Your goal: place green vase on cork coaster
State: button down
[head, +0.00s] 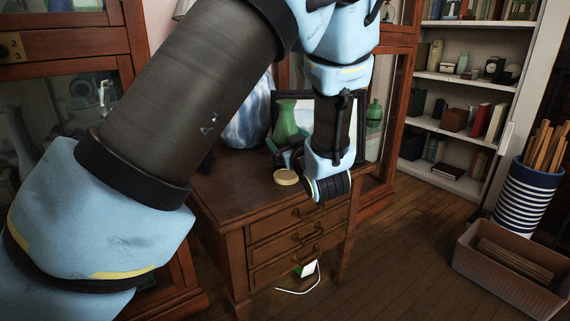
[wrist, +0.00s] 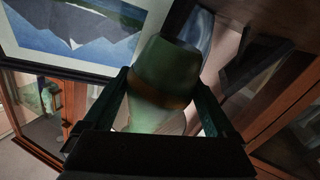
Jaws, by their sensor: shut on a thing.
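The green vase (head: 286,119) is in my gripper (head: 287,144) above the back part of the wooden chest of drawers. In the wrist view the vase (wrist: 166,75) sits between the two dark fingers of my gripper (wrist: 163,88), which are shut on it. The round, pale cork coaster (head: 286,177) lies on the chest top, below the gripper in the head view. The vase's lower end is hidden by the gripper in the head view, so I cannot tell its height above the top.
A large blue and white vase (head: 246,118) and a framed picture (wrist: 85,35) stand behind. Glass cabinets flank the chest (head: 222,190). A striped bin (head: 527,193) and a crate (head: 497,275) stand on the floor at right.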

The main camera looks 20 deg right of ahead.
jog(key=shift+f+b, duration=0.65)
jog(key=shift+f, duration=1.7)
jog(key=shift+f, duration=0.1)
grip_release()
jog(key=shift+s, duration=0.15)
jog(key=s+a+p, duration=0.1)
jog(key=s+p, duration=0.1)
jog(key=s, duration=0.9)
jog(key=shift+s, duration=0.35)
jog(key=shift+a, duration=0.1)
